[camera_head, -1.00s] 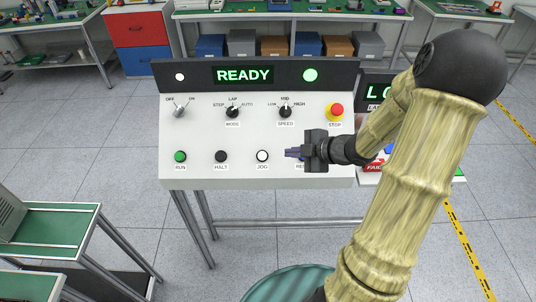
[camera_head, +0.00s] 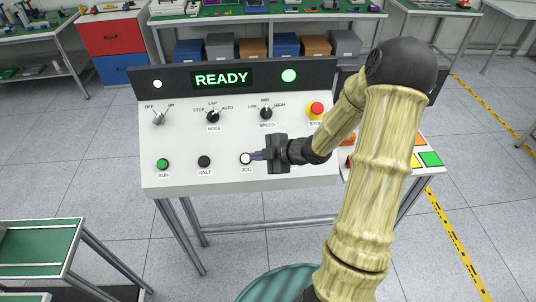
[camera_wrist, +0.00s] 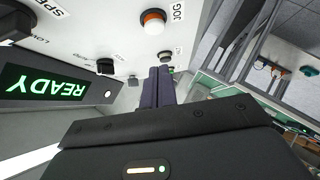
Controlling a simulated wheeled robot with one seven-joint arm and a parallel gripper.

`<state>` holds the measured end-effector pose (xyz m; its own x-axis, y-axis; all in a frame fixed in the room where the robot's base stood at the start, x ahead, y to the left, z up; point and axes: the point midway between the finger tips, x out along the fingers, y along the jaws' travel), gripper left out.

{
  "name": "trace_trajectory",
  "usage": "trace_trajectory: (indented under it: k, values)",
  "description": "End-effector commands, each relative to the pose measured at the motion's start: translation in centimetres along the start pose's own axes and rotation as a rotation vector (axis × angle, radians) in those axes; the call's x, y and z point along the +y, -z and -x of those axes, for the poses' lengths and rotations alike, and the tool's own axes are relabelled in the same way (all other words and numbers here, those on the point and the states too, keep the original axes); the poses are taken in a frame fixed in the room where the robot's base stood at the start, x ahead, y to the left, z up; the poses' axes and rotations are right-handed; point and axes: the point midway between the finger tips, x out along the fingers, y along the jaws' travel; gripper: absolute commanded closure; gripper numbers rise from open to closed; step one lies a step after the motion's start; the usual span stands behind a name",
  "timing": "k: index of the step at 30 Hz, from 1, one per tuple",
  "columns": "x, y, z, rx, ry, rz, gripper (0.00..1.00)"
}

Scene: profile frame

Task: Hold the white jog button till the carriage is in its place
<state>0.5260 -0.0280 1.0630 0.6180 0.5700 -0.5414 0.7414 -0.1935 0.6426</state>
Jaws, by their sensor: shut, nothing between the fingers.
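The white jog button (camera_head: 246,158) is in the lower row of the sloped panel (camera_head: 215,180), above its JOG label. In the wrist view the jog button (camera_wrist: 152,22) shows at the top, with an orange tint on it. My gripper (camera_head: 257,155) is shut and empty, its fingertips close to the button's right side in the head view. In the wrist view the closed fingers (camera_wrist: 158,74) stand below the button; contact cannot be told. The display (camera_head: 221,79) reads READY. I cannot make out the carriage in any view.
The halt button (camera_head: 204,161) and green run button (camera_head: 162,164) are to the left. The red stop button (camera_head: 316,110) is at upper right, by my arm. Mode (camera_head: 212,116) and speed (camera_head: 266,113) knobs sit above. My gripper hides the panel's lower right.

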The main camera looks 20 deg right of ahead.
Motion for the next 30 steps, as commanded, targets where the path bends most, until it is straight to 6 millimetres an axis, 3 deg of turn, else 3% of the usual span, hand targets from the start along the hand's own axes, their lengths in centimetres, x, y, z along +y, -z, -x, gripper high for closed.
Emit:
trace_trajectory:
  k: [5,12,30]
  values:
    - [-0.1,0.0,-3.2,0.002,0.003,-0.002,1.00]
    - [0.1,-2.0,-4.8,0.000,0.000,-0.003,1.00]
    - [-0.1,-3.4,-6.2,-0.001,0.000,0.001,1.00]
